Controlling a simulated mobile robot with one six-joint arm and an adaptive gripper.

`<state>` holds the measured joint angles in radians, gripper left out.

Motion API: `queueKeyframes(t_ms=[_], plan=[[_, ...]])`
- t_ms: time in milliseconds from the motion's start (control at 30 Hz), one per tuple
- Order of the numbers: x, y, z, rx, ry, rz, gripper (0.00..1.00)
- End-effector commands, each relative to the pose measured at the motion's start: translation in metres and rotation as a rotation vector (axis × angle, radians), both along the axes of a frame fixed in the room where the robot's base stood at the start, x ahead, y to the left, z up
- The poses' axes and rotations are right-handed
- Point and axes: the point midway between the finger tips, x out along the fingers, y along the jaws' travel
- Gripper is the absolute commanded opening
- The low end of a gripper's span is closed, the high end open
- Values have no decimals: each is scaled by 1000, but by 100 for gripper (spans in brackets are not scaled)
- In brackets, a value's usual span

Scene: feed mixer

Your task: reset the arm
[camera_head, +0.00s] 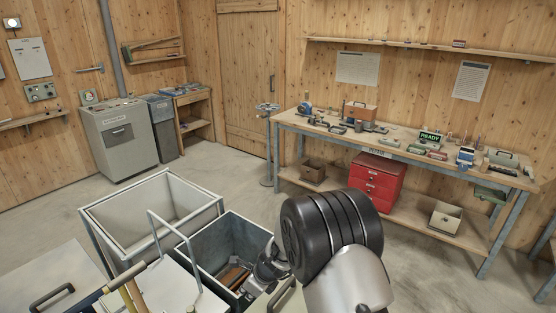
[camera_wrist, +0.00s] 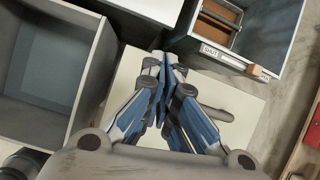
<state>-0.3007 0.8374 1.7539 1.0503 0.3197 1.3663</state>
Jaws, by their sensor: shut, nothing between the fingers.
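My gripper (camera_wrist: 172,62) is in the wrist view with its blue-and-grey fingers closed together at the tips and nothing between them. It points down over a pale flat panel (camera_wrist: 235,105). In the head view, my arm reaches in from the lower right, and its black joint hides part of the floor and bench front. The gripper end hangs beside the dark bin, partly hidden by the arm.
A large pale open bin (camera_head: 100,225) and a dark open bin (camera_head: 201,262) with brown items inside stand close by. A workbench (camera_head: 330,140) with tools and a READY sign (camera_head: 430,137) runs along the right wall. A red drawer cabinet (camera_head: 376,183) sits beneath. Floor between is clear.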

Motion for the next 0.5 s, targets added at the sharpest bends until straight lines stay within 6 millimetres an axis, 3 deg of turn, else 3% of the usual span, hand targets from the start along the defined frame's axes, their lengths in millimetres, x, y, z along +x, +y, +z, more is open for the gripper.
queueKeyframes(t_ms=[33,200,367,500], plan=[[0,-5,23,-8,-43,66,0],[-21,-27,93,-74,-179,346,0],[-54,-53,146,-165,-299,603,0],[-91,-80,182,-263,-391,823,0]])
